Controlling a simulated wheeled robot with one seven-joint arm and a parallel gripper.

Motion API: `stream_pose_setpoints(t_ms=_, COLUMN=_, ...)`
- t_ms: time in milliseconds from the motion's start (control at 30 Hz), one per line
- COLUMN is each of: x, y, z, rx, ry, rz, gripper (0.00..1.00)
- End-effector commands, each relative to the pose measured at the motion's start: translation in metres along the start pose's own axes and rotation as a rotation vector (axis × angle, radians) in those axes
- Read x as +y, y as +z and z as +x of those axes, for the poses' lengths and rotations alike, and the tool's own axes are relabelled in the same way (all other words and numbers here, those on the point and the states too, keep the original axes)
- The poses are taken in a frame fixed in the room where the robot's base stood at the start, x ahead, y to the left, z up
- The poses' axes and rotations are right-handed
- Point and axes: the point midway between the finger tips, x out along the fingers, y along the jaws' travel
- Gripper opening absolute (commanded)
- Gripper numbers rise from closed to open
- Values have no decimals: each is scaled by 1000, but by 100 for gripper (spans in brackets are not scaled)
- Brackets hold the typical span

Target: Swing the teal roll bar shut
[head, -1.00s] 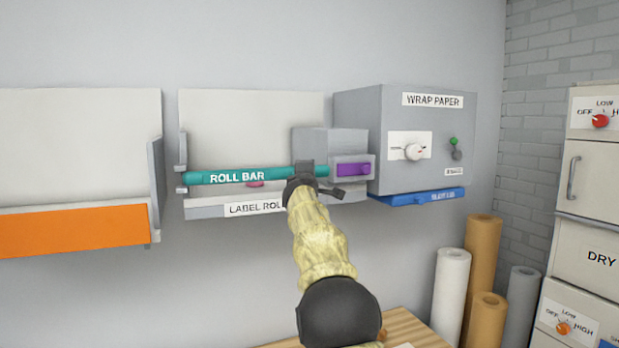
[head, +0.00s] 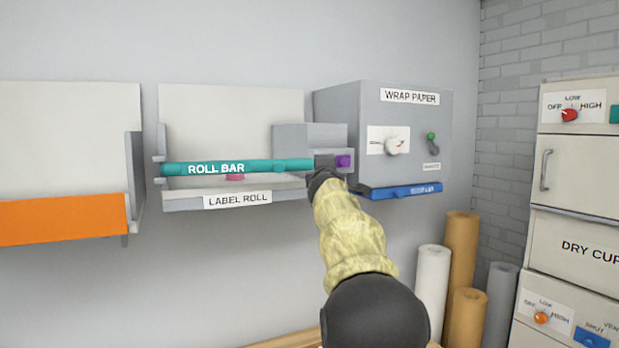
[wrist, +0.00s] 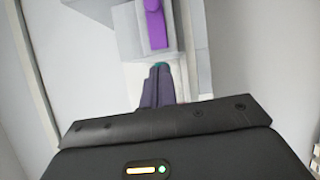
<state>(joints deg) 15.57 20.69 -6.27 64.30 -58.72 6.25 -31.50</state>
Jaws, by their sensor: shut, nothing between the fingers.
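The teal roll bar (head: 240,167), lettered ROLL BAR, lies level across the front of the label roll holder (head: 183,203) in the head view. My gripper (head: 326,161) is shut and empty at the bar's right end, in front of the grey block with the purple part (head: 343,161). Whether it touches the bar is not clear. In the wrist view my shut fingers (wrist: 158,82) point toward a small bit of teal (wrist: 158,65) at their tips, just below the purple part (wrist: 154,24). My gripper hides part of the bar's right end.
The grey WRAP PAPER box (head: 365,115) stands close to the right of my gripper, with a blue bar (head: 400,191) along its bottom. An orange-fronted holder (head: 60,220) is at left. Paper rolls (head: 432,290) stand at lower right. Open air lies before the wall at lower left.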

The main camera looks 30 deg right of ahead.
Motion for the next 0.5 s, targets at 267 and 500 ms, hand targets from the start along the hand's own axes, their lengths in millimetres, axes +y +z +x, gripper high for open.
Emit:
stream_pose_setpoints(t_ms=267, x=0, y=10, z=-4, rx=1, ry=0, rz=0, gripper=0)
stream_pose_setpoints(t_ms=500, x=-4, y=12, z=-4, rx=-2, ry=-9, rz=10, gripper=0)
